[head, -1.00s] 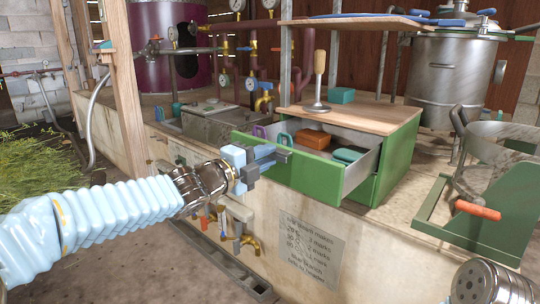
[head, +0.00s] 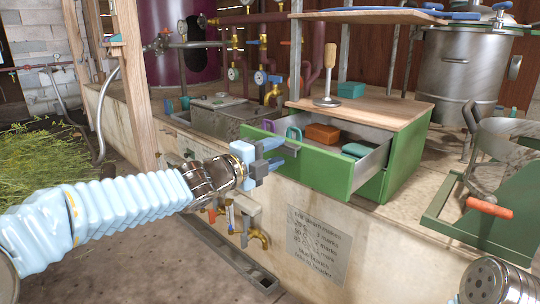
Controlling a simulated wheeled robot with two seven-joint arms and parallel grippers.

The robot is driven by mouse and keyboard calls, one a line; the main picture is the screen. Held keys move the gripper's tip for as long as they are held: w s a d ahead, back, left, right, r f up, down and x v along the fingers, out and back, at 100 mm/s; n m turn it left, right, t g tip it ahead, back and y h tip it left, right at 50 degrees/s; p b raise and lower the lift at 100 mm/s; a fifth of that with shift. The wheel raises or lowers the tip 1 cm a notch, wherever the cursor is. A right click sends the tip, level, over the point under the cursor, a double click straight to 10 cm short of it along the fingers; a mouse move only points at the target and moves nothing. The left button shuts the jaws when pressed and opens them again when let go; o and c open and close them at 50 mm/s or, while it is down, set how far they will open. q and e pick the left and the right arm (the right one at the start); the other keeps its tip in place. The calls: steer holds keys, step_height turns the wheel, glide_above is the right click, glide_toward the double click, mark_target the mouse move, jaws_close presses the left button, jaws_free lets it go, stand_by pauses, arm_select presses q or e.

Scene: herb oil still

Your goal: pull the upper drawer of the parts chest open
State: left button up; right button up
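The green parts chest (head: 405,150) stands on the stone ledge. Its upper drawer (head: 320,172) is pulled well out toward the front left, so its inside shows. A dark handle (head: 288,149) sits on the drawer's green front. My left gripper (head: 277,153) is at this handle, its two blue fingers spread apart with a gap between them. I see nothing held between the fingers; whether they touch the handle I cannot tell. My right gripper is not in view.
In the drawer lie a brown block (head: 322,133), a teal item (head: 356,150) and ring-shaped pieces (head: 293,133). A wooden-handled tool (head: 328,85) and a teal box (head: 350,89) stand on the chest top. A green stand (head: 485,225) is at right.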

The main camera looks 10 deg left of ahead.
arm_select(q)
steer(key=p+v, duration=0.2)
steer(key=v, duration=1.1)
steer(key=shift+s+a, duration=0.25)
steer(key=shift+s, duration=0.1)
steer(key=w+d+f+n+g+y+p, duration=0.1)
steer(key=w+f+n+g+y+p, duration=0.15)
steer(key=f+n, duration=0.75)
steer(key=w+d+f+n+g+y+p, duration=0.1)
steer(key=f+n+g+y+p, duration=0.3)
steer(key=f, duration=1.2)
steer(key=s+d+f+n+g+p, duration=0.2)
steer(key=s+f+n+g, duration=0.5)
steer(key=s+f+n, duration=0.6)
steer(key=s+f+p, duration=0.1)
steer(key=s+f, duration=0.7)
steer(key=shift+s+d+f, duration=0.2)
steer(key=shift+d+f, duration=0.1)
steer(key=shift+f, duration=0.1)
steer(key=shift+w, duration=0.1)
